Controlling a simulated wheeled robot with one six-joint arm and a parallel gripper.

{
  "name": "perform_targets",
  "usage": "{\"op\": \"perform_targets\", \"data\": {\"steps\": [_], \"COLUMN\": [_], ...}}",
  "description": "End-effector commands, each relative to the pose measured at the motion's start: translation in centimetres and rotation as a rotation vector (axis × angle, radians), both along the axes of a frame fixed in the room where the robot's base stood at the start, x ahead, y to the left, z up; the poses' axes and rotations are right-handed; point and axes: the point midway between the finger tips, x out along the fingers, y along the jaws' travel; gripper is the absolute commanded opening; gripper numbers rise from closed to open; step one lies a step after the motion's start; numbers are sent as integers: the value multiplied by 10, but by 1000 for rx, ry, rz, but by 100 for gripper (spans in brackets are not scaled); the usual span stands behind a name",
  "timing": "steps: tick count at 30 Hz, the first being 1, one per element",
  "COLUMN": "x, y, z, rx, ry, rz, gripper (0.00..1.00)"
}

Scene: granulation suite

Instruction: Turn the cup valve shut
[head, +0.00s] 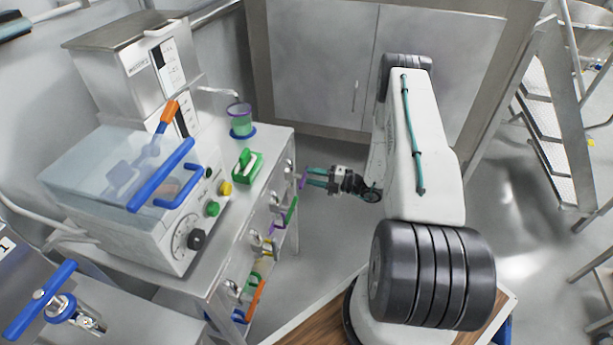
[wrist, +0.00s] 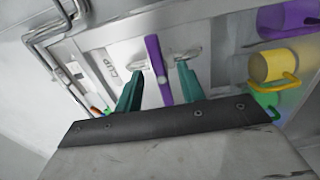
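The cup valve's purple lever (wrist: 153,55) is in the middle of the wrist view, beside a "CUP" label (wrist: 112,72). It stands crosswise to the short silver pieces on either side of it. In the head view a small purple part (head: 302,181) shows at my fingertips. My gripper (wrist: 160,72) has two teal fingers, open, one on each side of the lever's lower end. Gaps seem to show between lever and fingers; I cannot tell whether either touches. In the head view my gripper (head: 313,177) points left toward the bench front.
A yellow cup (wrist: 272,65) and a purple one (wrist: 285,18) are right of the lever in the wrist view. A bench carries a clear-lidded bath (head: 120,170) with a blue handle, and a green holder (head: 246,167).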

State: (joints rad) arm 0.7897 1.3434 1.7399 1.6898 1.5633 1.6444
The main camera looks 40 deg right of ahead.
Motion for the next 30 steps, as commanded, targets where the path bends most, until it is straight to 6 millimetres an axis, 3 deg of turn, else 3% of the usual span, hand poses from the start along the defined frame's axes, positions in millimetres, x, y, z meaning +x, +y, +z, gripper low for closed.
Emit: {"op": "perform_targets", "data": {"steps": [3,9,30], "x": [-17,-33,-36], "y": [-14,-26,-28], "z": [0,0,0], "rx": [1,0,-26], "ry": [1,0,-19], "rz": [-5,-2,-1], "gripper": [39,39,39]}}
